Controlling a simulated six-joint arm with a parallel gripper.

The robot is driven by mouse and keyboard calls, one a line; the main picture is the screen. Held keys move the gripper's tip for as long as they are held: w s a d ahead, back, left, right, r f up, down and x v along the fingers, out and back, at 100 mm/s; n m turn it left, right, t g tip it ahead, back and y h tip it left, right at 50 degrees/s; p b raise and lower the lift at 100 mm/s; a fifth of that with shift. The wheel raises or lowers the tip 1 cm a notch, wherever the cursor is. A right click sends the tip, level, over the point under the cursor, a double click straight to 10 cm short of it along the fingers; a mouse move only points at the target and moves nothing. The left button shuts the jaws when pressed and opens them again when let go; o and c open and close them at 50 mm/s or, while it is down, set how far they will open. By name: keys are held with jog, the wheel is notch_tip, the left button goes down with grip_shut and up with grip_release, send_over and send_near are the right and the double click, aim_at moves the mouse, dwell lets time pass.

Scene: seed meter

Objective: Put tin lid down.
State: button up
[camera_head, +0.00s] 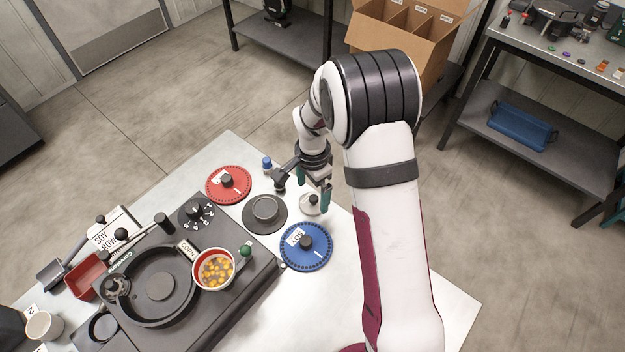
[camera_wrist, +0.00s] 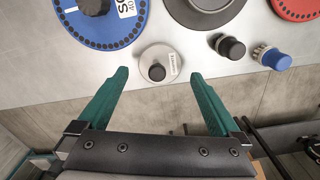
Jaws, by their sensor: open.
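The tin lid, a small pale grey disc with a black knob and a white label, lies knob up on the pale table near its edge, apparently flat. It shows in the head view (camera_head: 310,208) and in the wrist view (camera_wrist: 146,57). My gripper (camera_head: 313,190) is over the lid, with its green fingers apart and nothing between them. In the wrist view the fingertips (camera_wrist: 160,76) are on either side of the lid, with clear gaps. The fingers partly hide the lid in the head view.
A blue seed disc (camera_head: 322,256) lies close by the lid, with a dark round dish (camera_head: 247,221) and a red disc (camera_head: 216,190) beyond. A dark knob (camera_wrist: 231,47) and a blue-capped piece (camera_wrist: 271,56) stand near the edge. The seed meter (camera_head: 152,313) holds a red-rimmed bowl (camera_head: 197,280).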

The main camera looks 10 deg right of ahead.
aim_at(313, 197)
jog(key=s+d+r+n, duration=0.1)
jog(key=s+r, duration=0.3)
jog(key=r, duration=0.4)
jog(key=s+d+r+n, duration=0.1)
jog(key=s+r, duration=0.2)
jog(key=r, duration=0.5)
jog(key=s+r+n+y, duration=0.1)
jog(key=s+n, duration=0.1)
jog(key=s, duration=0.8)
jog(key=s+r+n, duration=0.1)
jog(key=s+n, duration=0.1)
jog(key=s, duration=0.9)
jog(key=shift+r+y, duration=0.25)
jog(key=shift+y, duration=0.15)
